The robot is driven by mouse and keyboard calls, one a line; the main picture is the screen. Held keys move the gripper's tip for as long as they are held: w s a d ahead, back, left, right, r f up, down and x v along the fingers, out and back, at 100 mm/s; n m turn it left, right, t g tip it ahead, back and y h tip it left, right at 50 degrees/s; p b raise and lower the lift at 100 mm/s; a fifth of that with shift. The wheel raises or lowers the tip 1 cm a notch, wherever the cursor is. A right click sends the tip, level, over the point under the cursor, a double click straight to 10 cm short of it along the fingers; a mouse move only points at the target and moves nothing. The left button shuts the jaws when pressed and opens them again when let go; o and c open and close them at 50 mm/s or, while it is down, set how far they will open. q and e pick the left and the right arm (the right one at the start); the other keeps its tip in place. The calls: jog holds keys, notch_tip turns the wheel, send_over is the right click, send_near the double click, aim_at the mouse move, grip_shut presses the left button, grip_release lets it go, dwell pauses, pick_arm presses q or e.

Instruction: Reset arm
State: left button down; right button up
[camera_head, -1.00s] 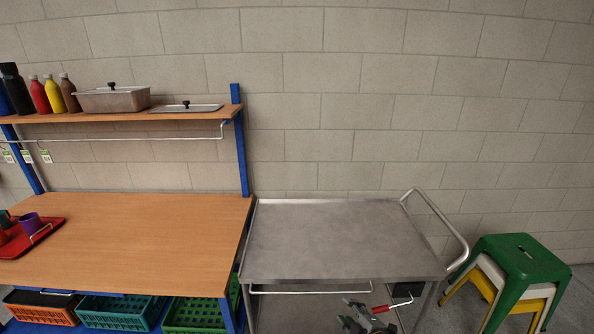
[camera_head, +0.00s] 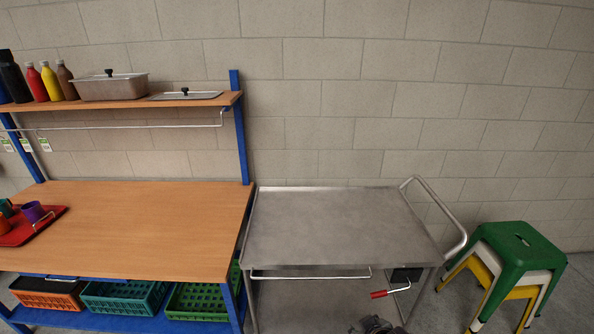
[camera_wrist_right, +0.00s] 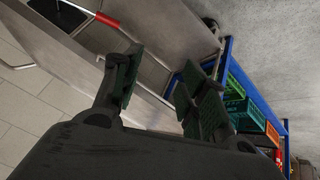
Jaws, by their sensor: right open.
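My right gripper (camera_wrist_right: 158,88) is open and empty in the right wrist view, its two dark green-padded fingers spread apart. Behind it in that view are the metal cart and the blue-framed workbench, seen tilted. In the head view only a small dark part of my right arm shows at the bottom edge, in front of the cart's lower part. My left gripper is not in view.
The steel cart (camera_head: 335,225) has a bare top. Left of it, the wooden workbench (camera_head: 150,225) holds a red tray (camera_head: 45,229) with cups; crates sit below. Green, white and yellow stools (camera_head: 520,248) are stacked at the right.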

jog(key=s+d+m+g, duration=0.3)
jog(key=s+d+g, duration=0.1)
jog(key=s, duration=0.6)
jog(key=s+f+g, duration=0.1)
jog(key=s+f, duration=0.2)
jog(key=f, duration=3)
jog(key=s+d+f, duration=0.2)
jog(key=s+f, duration=0.7)
jog(key=s, duration=0.2)
jog(key=s+d+f+g, duration=0.1)
jog(key=s+d+f, duration=0.1)
jog(key=s+f, duration=0.8)
jog(key=shift+s+f, duration=0.2)
jog(key=shift+s, duration=0.35)
jog(key=shift+d, duration=0.1)
jog(key=shift+w+n, duration=0.15)
jog(key=shift+n, duration=0.15)
